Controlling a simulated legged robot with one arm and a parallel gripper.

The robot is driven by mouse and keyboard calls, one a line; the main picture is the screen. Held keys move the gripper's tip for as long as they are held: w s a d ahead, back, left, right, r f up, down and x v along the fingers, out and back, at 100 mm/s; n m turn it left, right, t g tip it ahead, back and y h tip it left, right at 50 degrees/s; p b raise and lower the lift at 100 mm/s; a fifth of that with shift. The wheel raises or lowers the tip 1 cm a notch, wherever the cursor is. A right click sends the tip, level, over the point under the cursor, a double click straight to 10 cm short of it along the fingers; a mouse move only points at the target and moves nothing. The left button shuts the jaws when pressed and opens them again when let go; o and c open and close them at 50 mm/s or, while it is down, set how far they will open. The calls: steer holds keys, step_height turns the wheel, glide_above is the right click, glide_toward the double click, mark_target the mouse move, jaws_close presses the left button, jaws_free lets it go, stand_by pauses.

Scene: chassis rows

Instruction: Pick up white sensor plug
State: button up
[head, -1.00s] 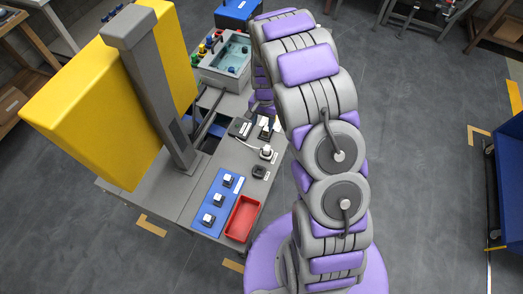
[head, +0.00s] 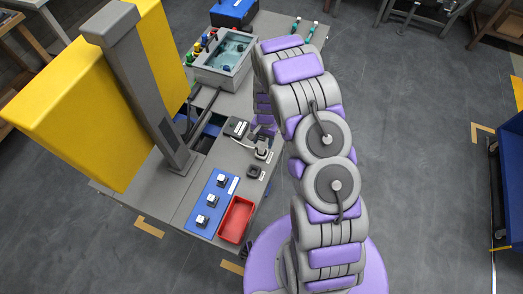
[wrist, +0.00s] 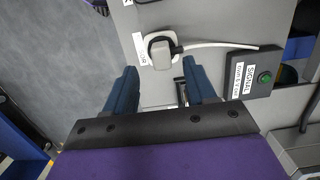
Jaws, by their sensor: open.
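The white sensor plug (wrist: 162,52) sits upright in a white round socket on the grey bench top, its grey-white body facing up in the wrist view. A white cable (wrist: 215,45) runs from it to a dark box (wrist: 247,75) with a green light. In the head view the plug (head: 262,152) is near the bench's right edge. My gripper (wrist: 160,82) is open and empty, its two blue fingers on either side below the plug in the wrist view, apart from it. In the head view my arm partly hides the gripper (head: 262,133).
A blue plate (head: 211,203) with several white-topped blocks and a red tray (head: 237,220) lie on the near bench. A grey post (head: 150,90) and yellow panel (head: 85,95) stand at left. A grey basin (head: 224,60) stands farther back.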

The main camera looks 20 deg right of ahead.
mark_target(261, 147)
steer(key=f, duration=0.1)
steer(key=d+f, duration=0.1)
steer(key=f, duration=0.1)
steer(key=shift+s+b, duration=0.2)
steer(key=shift+b, duration=0.2)
steer(key=shift+a+f, duration=0.45)
steer(key=shift+a, duration=0.2)
steer(key=shift+a+f, duration=0.4)
steer(key=shift+a, duration=0.45)
steer(key=shift+d, duration=1.15)
steer(key=c, duration=0.6)
steer(key=shift+a, duration=0.1)
steer(key=shift+c, duration=1.1)
steer(key=shift+s+a, duration=0.1)
steer(key=shift+a, duration=0.6)
jaws_close()
steer(key=shift+d, duration=0.1)
